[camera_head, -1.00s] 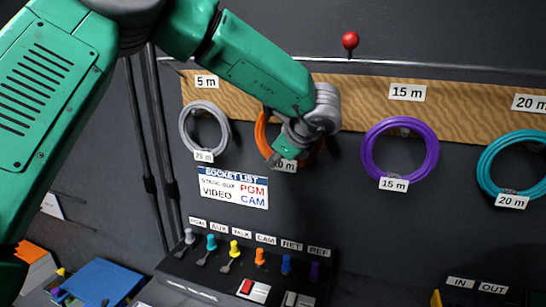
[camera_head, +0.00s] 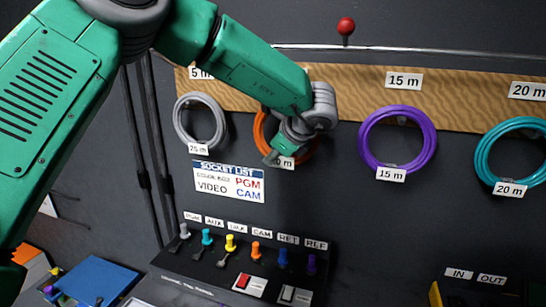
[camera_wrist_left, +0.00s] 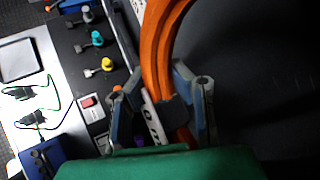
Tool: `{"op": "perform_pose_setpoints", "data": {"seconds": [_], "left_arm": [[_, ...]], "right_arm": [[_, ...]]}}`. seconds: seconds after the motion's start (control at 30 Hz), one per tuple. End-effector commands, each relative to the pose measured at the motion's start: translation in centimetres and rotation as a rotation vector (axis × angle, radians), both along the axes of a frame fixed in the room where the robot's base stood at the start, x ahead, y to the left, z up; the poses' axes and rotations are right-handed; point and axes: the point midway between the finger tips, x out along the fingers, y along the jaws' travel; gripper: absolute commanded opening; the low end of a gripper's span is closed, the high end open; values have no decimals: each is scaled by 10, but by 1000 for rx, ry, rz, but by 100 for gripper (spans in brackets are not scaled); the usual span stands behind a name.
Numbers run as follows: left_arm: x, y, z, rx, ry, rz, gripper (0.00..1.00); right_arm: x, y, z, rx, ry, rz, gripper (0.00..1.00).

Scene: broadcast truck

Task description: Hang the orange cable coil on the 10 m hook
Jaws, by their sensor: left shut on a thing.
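The orange cable coil (camera_head: 259,131) is at the wooden hook board, between the grey and purple coils. My left gripper (camera_head: 277,157) covers part of it and of its white length tag. In the left wrist view the orange coil (camera_wrist_left: 157,50) runs between the two fingers of my left gripper (camera_wrist_left: 160,105), which is shut on it. The tag (camera_wrist_left: 153,118) is beside the cable there. The hook behind the coil and the 10 m label are hidden by my left arm, so I cannot tell whether the coil rests on the hook. My right gripper is not in view.
A grey coil (camera_head: 178,122) hangs under the 5 m label, with a tag reading 25 m. A purple coil (camera_head: 432,146) hangs under 15 m and a teal coil (camera_head: 482,163) under 20 m. Below stands a panel of coloured plugs (camera_head: 255,250). A socket list (camera_head: 229,182) is on the wall.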

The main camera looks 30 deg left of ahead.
Motion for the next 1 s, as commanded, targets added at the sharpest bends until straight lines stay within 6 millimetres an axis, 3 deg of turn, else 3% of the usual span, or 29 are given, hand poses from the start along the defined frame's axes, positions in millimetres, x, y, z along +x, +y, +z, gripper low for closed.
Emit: {"op": "perform_pose_setpoints", "data": {"seconds": [0.37,0.4,0.43,0.47,0.8,1.0], "left_arm": [[0,0,1,0,-3,0,0],[0,0,1,0,-2,-1,27],[0,0,1,1,-2,0,38],[0,0,1,0,-2,-1,41],[0,-1,0,0,3,0,41],[-6,-17,18,1,-2,-3,41]], "right_arm": [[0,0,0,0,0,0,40],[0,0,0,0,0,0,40],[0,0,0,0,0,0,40],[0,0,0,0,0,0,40],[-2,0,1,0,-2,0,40],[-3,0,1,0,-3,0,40]]}}
